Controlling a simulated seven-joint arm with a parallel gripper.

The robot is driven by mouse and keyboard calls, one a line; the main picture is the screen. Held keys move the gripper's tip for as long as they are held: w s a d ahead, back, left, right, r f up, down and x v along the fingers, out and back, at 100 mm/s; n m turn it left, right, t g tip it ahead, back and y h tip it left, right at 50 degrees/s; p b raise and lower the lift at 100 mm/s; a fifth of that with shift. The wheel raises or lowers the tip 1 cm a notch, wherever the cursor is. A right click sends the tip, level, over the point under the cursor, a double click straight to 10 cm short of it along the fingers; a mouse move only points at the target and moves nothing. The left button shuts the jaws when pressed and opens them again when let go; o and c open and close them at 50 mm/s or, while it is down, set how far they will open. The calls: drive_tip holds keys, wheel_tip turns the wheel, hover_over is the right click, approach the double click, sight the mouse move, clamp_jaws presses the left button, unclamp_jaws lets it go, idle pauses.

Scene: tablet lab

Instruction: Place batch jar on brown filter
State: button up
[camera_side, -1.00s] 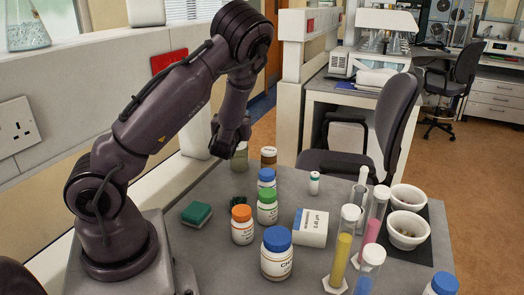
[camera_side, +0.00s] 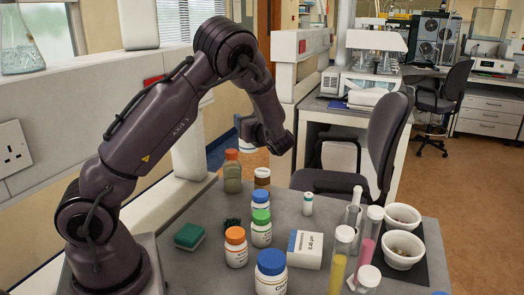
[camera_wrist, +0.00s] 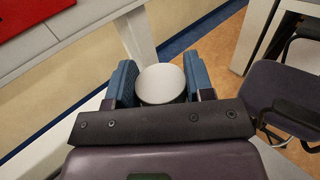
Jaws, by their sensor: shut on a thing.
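My gripper (camera_wrist: 160,85) is shut on a white, round-topped thing (camera_wrist: 160,84), seen from above between the blue fingers in the wrist view. It is probably the batch jar, but no label shows. I cannot pick out a thing that is clearly the brown filter.
Blue-, green- and orange-capped jars, a white box (camera_side: 305,250), a green sponge (camera_side: 189,236), tubes and two white bowls (camera_side: 403,250) crowd the table. A chair (camera_side: 375,150) stands behind.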

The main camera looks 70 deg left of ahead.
drive_tip(key=shift+w+a+f, duration=0.9)
drive_tip(key=shift+w+f, duration=0.15)
drive_tip(key=shift+f, duration=0.7)
drive_tip(key=shift+w+a+f, duration=0.9)
drive_tip(key=shift+w+f, duration=0.15)
drive_tip(key=shift+f, duration=0.65)
drive_tip(key=shift+w+a+f, duration=0.9)
drive_tip(key=shift+w+f, duration=0.15)
drive_tip(key=shift+f, duration=0.7)
drive_tip(key=shift+f, duration=0.1)
drive_tip(key=shift+f, duration=0.15)
drive_tip(key=o, duration=1)
